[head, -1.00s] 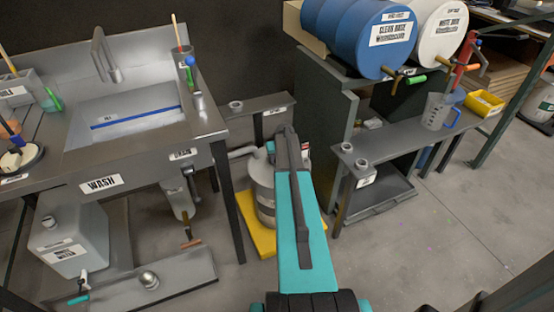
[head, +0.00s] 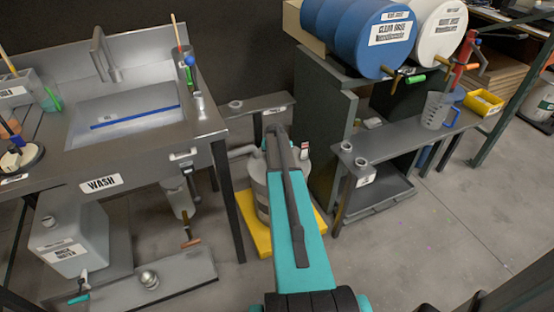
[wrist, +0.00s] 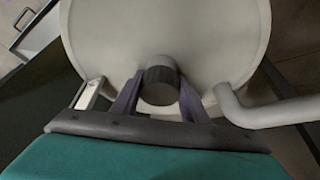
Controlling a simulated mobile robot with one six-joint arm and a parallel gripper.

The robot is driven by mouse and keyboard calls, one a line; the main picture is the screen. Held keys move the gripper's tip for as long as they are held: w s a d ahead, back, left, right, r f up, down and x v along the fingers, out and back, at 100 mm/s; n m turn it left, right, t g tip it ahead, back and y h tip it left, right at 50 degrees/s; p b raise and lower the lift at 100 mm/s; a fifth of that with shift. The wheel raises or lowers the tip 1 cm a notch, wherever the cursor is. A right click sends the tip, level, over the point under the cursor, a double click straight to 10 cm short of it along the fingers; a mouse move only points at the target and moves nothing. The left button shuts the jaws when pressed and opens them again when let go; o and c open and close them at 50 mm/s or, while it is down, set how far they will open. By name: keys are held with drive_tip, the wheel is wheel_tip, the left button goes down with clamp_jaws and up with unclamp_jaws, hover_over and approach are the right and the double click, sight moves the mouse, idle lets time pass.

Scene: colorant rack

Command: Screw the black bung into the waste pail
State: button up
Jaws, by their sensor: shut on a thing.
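The waste pail (head: 259,192) is a pale grey drum behind my arm, largely hidden by it in the head view. Its round light top (wrist: 215,40) fills the upper part of the wrist view. The black bung (wrist: 160,75) shows there as a short dark grey cylinder with a ribbed band. My gripper (wrist: 161,88) is shut on it, one purple finger on each side. The bung is over the pail's top near its rim. I cannot tell whether it touches the opening or is in the thread. My arm hides the fingers in the head view.
A grey pipe (wrist: 270,110) runs from the pail close to the right finger. The pail stands on a yellow tray (head: 262,240).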

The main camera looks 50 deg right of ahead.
drive_tip(key=shift+w+a, duration=0.1)
drive_tip(key=o, duration=1)
drive_tip(key=shift+n, duration=0.4)
drive_tip(key=shift+n+t+y+p, duration=0.3)
drive_tip(key=shift+n+t+y, duration=0.1)
drive_tip(key=shift+n, duration=0.7)
drive_tip(key=shift+n+t+y, duration=0.3)
drive_tip(key=shift+n+y, duration=0.3)
drive_tip(key=shift+n, duration=1.2)
drive_tip(key=shift+n+y+b, duration=0.65)
drive_tip(key=shift+n+y, duration=0.05)
drive_tip(key=shift+n, duration=1.1)
drive_tip(key=shift+a+n+y+b, duration=0.1)
drive_tip(key=shift+n+y+b, duration=0.5)
drive_tip(key=shift+n, duration=1.2)
